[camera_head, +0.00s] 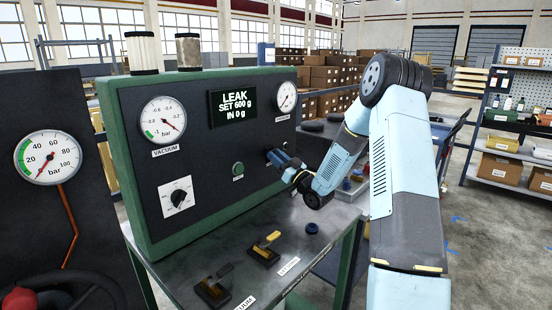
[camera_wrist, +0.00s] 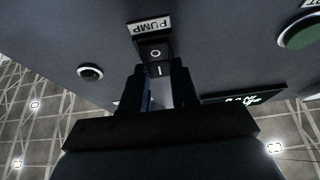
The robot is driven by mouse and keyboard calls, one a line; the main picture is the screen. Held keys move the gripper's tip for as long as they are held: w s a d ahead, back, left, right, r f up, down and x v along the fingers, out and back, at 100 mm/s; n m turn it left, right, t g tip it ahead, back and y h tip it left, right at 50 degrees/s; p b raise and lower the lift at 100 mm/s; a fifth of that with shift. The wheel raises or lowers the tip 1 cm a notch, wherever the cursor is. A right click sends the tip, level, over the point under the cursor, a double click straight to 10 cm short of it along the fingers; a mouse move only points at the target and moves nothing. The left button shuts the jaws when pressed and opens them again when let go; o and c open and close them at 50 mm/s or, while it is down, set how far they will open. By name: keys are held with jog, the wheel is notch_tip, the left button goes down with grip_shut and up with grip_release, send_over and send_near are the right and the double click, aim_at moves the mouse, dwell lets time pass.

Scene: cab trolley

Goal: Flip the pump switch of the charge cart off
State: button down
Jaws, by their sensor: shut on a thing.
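The charge cart (camera_head: 215,150) has a dark panel in a green frame. In the wrist view the pump switch (camera_wrist: 154,50) is a black rocker marked O and I, with an upside-down PUMP label (camera_wrist: 150,25) beside it. My gripper (camera_wrist: 157,72) is at the panel, its two dark fingers on either side of the switch's I end and shut on it. In the head view my gripper (camera_head: 276,157) reaches the panel's right part from the right, and it hides the switch there.
The panel carries a vacuum gauge (camera_head: 163,120), a LEAK display (camera_head: 238,106), a green button (camera_head: 238,169) and a rotary knob (camera_head: 178,196). A shelf rack (camera_head: 500,150) stands at the right.

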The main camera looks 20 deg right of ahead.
jog(key=c, duration=0.9)
grip_release()
jog(key=shift+o, duration=0.2)
jog(key=shift+s, duration=0.1)
jog(key=v, duration=0.7)
jog(key=shift+s+f, duration=0.15)
jog(key=shift+f, duration=0.1)
jog(key=shift+r, duration=0.1)
